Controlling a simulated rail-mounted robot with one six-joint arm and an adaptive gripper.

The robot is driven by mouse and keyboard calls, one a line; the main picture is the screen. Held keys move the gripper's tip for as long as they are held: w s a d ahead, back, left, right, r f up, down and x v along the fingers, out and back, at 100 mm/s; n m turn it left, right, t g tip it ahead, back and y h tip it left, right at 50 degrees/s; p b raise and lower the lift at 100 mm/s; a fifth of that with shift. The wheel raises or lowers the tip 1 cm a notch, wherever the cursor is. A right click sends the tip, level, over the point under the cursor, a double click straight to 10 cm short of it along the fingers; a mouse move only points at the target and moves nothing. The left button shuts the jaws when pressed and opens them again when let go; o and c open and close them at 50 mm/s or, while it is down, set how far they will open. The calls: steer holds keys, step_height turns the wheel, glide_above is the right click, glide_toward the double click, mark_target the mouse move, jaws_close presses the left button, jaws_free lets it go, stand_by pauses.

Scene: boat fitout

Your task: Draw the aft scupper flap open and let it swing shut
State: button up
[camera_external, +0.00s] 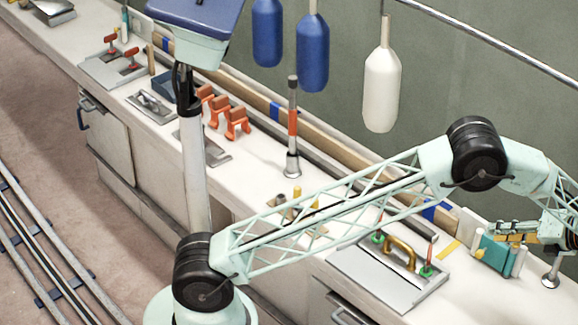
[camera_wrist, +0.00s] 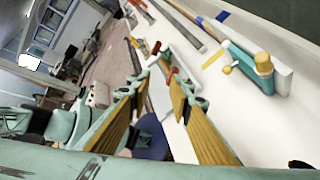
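A teal flap-like piece (camera_external: 495,252) with a yellow knob (camera_external: 480,253) stands between pale uprights at the right end of the counter. I take it for the scupper flap; no marking shows which one is aft. It also shows in the wrist view as a teal piece (camera_wrist: 248,70) with yellow pegs, against a white plate, right of my fingers. It looks closed, though its exact angle is unclear. My gripper (camera_external: 502,232) is just above and behind it in the external view. In the wrist view my gripper (camera_wrist: 158,80) is open, with nothing between its yellow-brown finger pads.
A hatch panel with a brass handle (camera_external: 401,252) and green-red fittings lies left of the flap. A metal post (camera_external: 551,270) stands to its right. A white fender (camera_external: 382,90) and blue fenders (camera_external: 312,52) hang above the counter. The counter front between hatch and flap is clear.

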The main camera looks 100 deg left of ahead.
steer(key=s+d+r+n+t+h, duration=0.2)
steer(key=s+d+r+n+t, duration=0.15)
steer(key=s+d+r, duration=0.55)
steer(key=s+d+r+n+t+h, duration=0.1)
steer(key=s+d+r+n+t, duration=0.3)
steer(key=s+r, duration=0.85)
steer(key=s+d+n+t+h, duration=0.2)
steer(key=s+d+n, duration=0.3)
steer(key=s, duration=0.8)
steer(key=s+d+n+t+h, duration=0.1)
steer(key=s+d+n+t, duration=0.3)
steer(key=s+d, duration=0.5)
steer(key=shift+s+d+r+n+h, duration=0.35)
steer(key=shift+s+n, duration=0.6)
steer(key=shift+s, duration=1.4)
steer(key=shift+o, duration=1.1)
steer(key=shift+a+f, duration=0.15)
